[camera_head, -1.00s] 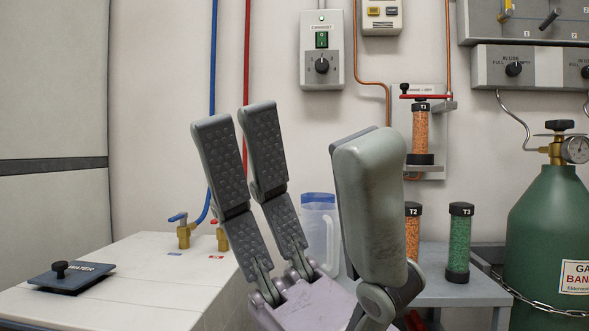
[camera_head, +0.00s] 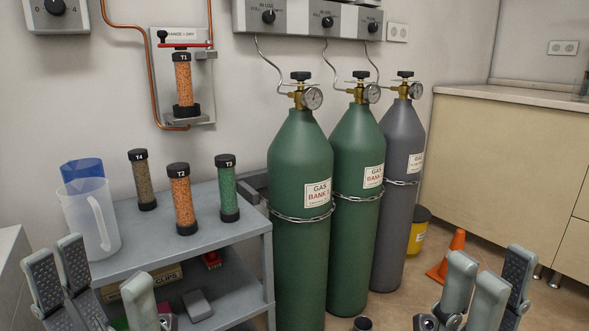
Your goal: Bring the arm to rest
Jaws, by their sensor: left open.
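My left gripper (camera_head: 98,262) is at the lower left corner, in front of the grey shelf cart (camera_head: 165,232). Its grey padded fingers point up and stand apart, with nothing between them. My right gripper (camera_head: 492,262) is at the lower right edge, over the floor in front of the cabinet. Its fingers also point up and are spread, with nothing held. The palms and arm links of both are mostly cut off by the lower edge of the picture.
A translucent jug (camera_head: 90,222) and tubes T4 (camera_head: 143,180), T2 (camera_head: 181,200) and T3 (camera_head: 227,190) stand on the cart. Chained gas cylinders (camera_head: 300,250) stand in the middle. An orange cone (camera_head: 447,258) and a wooden cabinet (camera_head: 515,160) are at the right.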

